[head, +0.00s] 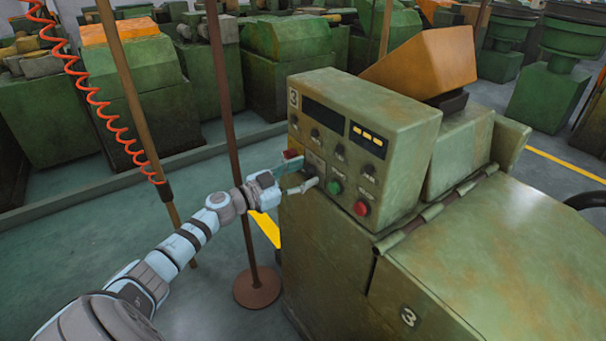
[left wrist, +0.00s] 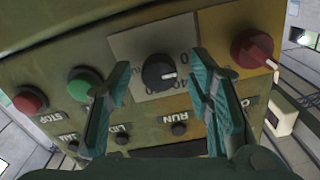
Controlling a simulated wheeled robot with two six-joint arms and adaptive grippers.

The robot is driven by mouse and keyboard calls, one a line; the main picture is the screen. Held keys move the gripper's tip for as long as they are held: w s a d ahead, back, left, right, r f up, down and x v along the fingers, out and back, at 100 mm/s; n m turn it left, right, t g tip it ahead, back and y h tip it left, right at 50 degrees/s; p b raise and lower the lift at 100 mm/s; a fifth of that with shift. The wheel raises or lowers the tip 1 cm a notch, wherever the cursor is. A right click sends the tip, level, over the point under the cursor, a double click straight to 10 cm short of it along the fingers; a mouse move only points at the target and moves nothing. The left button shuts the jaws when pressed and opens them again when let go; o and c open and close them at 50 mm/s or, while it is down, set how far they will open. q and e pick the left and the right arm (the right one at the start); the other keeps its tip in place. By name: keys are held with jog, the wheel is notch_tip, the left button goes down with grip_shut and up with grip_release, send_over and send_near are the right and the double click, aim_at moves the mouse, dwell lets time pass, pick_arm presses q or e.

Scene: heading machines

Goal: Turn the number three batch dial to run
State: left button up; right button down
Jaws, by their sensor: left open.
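The number three machine's control box (head: 345,140) carries a "3" plate at its upper left corner. In the left wrist view a round black dial (left wrist: 158,73) sits on a pale grey plate with partly hidden markings. Its white pointer line points to the right in that view. My left gripper (head: 308,174) is at the lower left of the box's front face. Its fingers are open, one on each side of the black dial in the left wrist view (left wrist: 162,82), with visible gaps. Contact cannot be told. In the head view the gripper hides the dial. My right gripper is not in view.
A red knob on a yellow plate (left wrist: 252,50) lies close beside one finger. A green button (head: 335,187) and a red stop button (head: 361,208) are on the other side. Small black knobs line the panel. A brown post (head: 237,150) stands near my forearm.

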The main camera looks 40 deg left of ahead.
pick_arm(q)
jog(key=shift+w+d+f, duration=0.1)
jog(key=shift+w, duration=0.3)
